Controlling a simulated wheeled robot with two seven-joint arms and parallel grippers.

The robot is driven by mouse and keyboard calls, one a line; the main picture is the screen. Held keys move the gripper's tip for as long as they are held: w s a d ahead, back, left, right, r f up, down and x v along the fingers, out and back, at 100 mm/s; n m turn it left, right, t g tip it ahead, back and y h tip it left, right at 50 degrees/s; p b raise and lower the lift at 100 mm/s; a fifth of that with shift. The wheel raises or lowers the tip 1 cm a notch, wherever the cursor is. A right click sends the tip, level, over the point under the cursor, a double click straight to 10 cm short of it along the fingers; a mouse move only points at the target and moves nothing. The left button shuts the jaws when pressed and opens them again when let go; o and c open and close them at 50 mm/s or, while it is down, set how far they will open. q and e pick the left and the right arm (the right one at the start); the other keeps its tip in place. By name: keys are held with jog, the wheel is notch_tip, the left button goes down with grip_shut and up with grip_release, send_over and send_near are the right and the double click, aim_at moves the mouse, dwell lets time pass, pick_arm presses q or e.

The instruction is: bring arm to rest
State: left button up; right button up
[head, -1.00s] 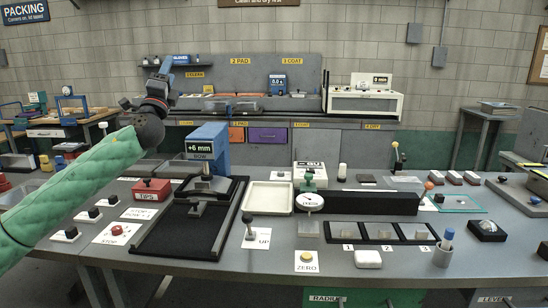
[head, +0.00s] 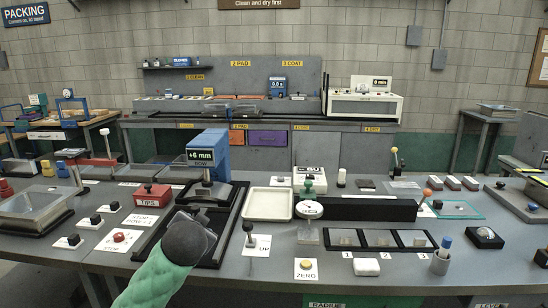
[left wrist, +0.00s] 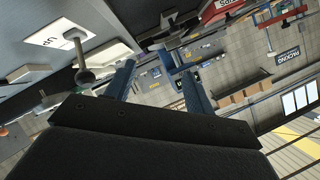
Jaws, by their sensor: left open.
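My left arm rises from the bottom of the head view in a green sleeve (head: 160,279), ending in a dark rounded wrist (head: 190,240) over the front of the black-framed station with the blue "+6 mm" block (head: 210,150). The wrist hides most of the gripper there. In the left wrist view my left gripper (left wrist: 147,60) shows two blue fingers spread apart with nothing between them. The view is strongly tilted. My right gripper is in neither view.
Right of my wrist stand an upright lever (head: 248,232) by an "UP" card and a white tray (head: 268,203). To its left are a red box (head: 152,196) and several button cards. The lever knob (left wrist: 84,77) also shows in the left wrist view. Front bench strips are bare.

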pick_arm(q)
jog(key=s+d+f+n+g+h+p, duration=0.1)
jog(key=s+d+f+g, duration=0.1)
jog(key=s+f, duration=0.9)
jog(key=s+d+f+n+g+h+p, duration=0.1)
jog(key=s+f+g, duration=0.4)
jog(key=s+f, duration=0.6)
jog(key=s+d+f+n+g+h+p, duration=0.1)
jog(key=s+d+f+g+h+p, duration=0.1)
jog(key=s+f, duration=1)
jog(key=s+d+g, duration=0.1)
jog(key=s, duration=0.7)
jog(key=shift+s+d+n+g, duration=0.25)
jog(key=shift+s+n+g, duration=0.05)
jog(key=shift+s, duration=0.1)
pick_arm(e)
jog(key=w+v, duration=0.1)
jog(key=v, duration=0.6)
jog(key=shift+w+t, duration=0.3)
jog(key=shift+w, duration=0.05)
pick_arm(q)
jog(key=shift+f+p, duration=0.15)
jog(key=shift+p, duration=0.15)
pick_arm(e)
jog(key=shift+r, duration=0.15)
